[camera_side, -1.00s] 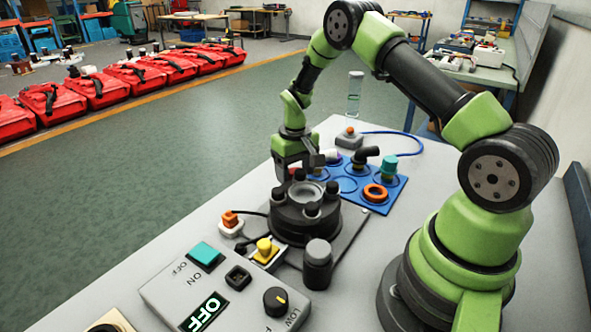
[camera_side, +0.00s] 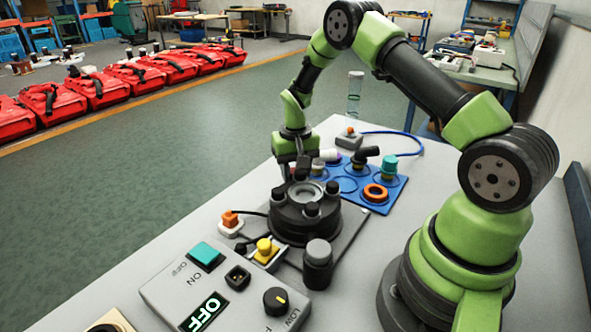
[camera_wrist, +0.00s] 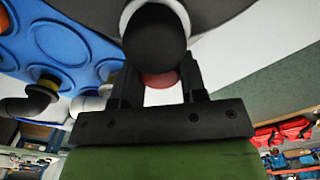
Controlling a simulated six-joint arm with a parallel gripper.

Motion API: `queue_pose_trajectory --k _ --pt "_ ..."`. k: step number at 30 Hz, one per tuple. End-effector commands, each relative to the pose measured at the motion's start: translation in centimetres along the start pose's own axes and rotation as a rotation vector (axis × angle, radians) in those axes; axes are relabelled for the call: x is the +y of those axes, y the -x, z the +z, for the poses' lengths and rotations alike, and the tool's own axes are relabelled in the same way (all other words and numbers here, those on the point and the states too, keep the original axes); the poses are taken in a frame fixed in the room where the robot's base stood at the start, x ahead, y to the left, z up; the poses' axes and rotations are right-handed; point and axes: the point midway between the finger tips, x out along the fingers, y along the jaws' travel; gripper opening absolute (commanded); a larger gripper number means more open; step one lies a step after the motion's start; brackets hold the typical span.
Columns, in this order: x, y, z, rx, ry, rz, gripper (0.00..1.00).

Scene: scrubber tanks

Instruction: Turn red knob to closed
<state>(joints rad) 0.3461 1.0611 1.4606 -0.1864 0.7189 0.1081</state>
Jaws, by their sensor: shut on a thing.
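The red knob (camera_wrist: 160,80) shows in the wrist view as a small red patch between the two dark fingers of my gripper (camera_wrist: 157,88). A black round post top in front hides part of it. My gripper is shut on the red knob. In the side view my gripper (camera_side: 303,170) points down at the far edge of the black round flanged housing (camera_side: 300,228), and the red knob is hidden there. I cannot tell the knob's angle or any closed mark.
A blue tray (camera_side: 398,194) with fittings and an orange ring (camera_side: 375,193) lies behind the housing. A dark cylinder (camera_side: 318,265), a yellow knob (camera_side: 264,247) and a control box (camera_side: 240,290) reading OFF stand in front. Black posts ring the housing closely.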

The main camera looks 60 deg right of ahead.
Motion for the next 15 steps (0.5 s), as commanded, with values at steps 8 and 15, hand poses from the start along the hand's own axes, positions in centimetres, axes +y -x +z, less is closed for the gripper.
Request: queue_pose_trajectory --k 8,15 --pt "-0.01 0.04 0.05 -0.003 -0.266 0.000 0.15" --pt "-0.01 0.05 0.06 -0.003 -0.493 0.000 0.15"
